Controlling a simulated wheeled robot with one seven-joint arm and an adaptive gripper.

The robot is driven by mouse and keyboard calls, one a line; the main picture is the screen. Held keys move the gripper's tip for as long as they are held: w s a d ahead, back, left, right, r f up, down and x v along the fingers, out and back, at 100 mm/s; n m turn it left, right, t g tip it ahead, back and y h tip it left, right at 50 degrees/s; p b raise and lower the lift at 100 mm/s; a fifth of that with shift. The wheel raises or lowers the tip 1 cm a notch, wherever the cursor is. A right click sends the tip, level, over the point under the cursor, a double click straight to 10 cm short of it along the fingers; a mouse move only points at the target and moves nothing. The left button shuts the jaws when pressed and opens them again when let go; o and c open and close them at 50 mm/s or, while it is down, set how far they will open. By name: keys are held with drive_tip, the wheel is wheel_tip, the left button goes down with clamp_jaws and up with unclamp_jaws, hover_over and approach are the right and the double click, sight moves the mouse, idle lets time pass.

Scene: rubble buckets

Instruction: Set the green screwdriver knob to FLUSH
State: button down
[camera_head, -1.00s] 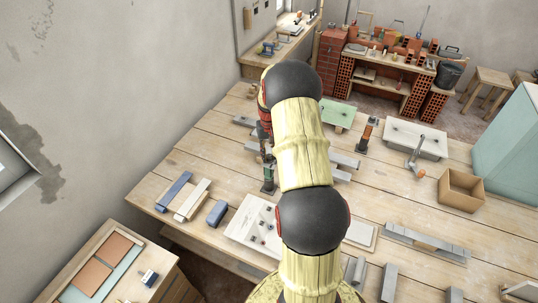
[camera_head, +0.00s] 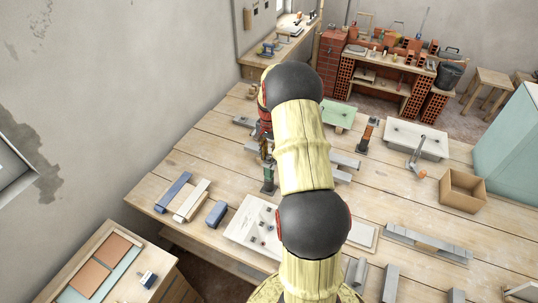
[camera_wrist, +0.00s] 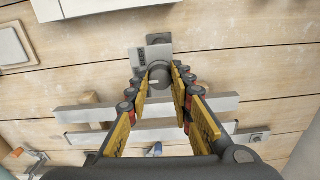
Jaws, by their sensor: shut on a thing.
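In the wrist view my gripper (camera_wrist: 164,76) is closed around a round grey knob (camera_wrist: 159,71), with one yellow-faced finger on each side of it. The knob has a pale mark on its near edge. It sits on a grey metal plate (camera_wrist: 152,52) with small dark lettering too small to read. I see no clear green on the knob in this view. In the head view my gripper (camera_head: 267,156) points down at a small dark greenish fixture (camera_head: 268,186) on the workbench. My arm hides part of the bench there.
Two long grey bars (camera_wrist: 85,113) lie below the knob in the wrist view. In the head view a white panel (camera_head: 248,228) with small fittings, a blue block (camera_head: 216,213) and a cardboard box (camera_head: 461,188) are on the bench. Bare planks lie left of the fixture.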

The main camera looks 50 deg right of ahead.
sight(269, 156)
idle(0.5)
drive_tip(key=c, duration=1.5)
unclamp_jaws()
drive_tip(key=shift+c, duration=0.2)
wheel_tip(269, 156, up, 12)
